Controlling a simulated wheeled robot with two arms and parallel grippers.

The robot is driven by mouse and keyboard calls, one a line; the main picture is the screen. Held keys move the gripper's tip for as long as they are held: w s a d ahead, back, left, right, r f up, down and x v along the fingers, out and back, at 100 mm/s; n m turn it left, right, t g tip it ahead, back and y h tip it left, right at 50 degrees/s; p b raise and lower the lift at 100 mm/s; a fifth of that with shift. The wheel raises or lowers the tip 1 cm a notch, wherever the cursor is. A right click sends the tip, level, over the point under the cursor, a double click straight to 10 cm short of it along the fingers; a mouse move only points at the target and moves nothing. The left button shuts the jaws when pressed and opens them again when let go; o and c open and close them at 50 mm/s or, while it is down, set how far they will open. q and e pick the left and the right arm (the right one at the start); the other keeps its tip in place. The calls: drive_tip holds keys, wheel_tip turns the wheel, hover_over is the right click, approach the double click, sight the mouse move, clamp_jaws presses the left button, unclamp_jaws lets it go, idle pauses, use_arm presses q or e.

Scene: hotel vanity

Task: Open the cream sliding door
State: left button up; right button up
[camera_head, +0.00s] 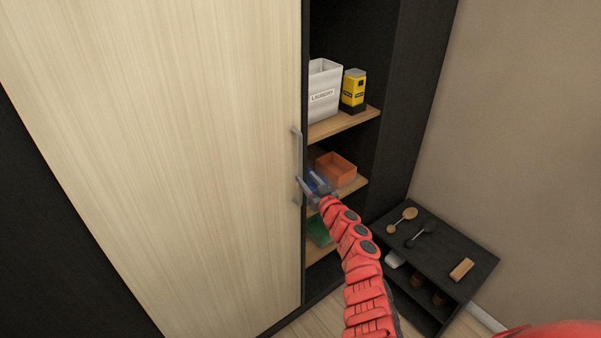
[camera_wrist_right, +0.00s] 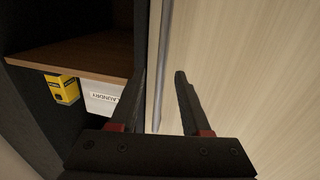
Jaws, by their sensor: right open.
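The cream sliding door (camera_head: 190,150) fills the left and middle of the head view, with a vertical grey bar handle (camera_head: 298,150) near its right edge. To the right of that edge the dark cabinet stands open on its shelves. My right gripper (camera_head: 308,188) is at the lower part of the handle, fingers open. In the right wrist view, a grey vertical bar (camera_wrist_right: 164,60), which looks like the handle, runs between the open fingers (camera_wrist_right: 163,85). The cream door also shows there at the right (camera_wrist_right: 255,70). I cannot tell whether either finger touches the handle. My left gripper is out of view.
Shelves hold a white laundry box (camera_head: 324,92), a yellow-black container (camera_head: 354,90), an orange bin (camera_head: 336,169) and a green item (camera_head: 319,232), partly behind my arm. A low dark rack (camera_head: 450,240) with brushes stands at the right, near the beige wall (camera_head: 520,130).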

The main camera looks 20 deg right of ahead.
drive_tip(key=w+b, duration=0.1)
drive_tip(key=w, duration=0.1)
drive_tip(key=w+a+b, duration=0.1)
drive_tip(key=w, duration=0.1)
drive_tip(key=shift+w, duration=0.4)
clamp_jaws()
idle(1.4)
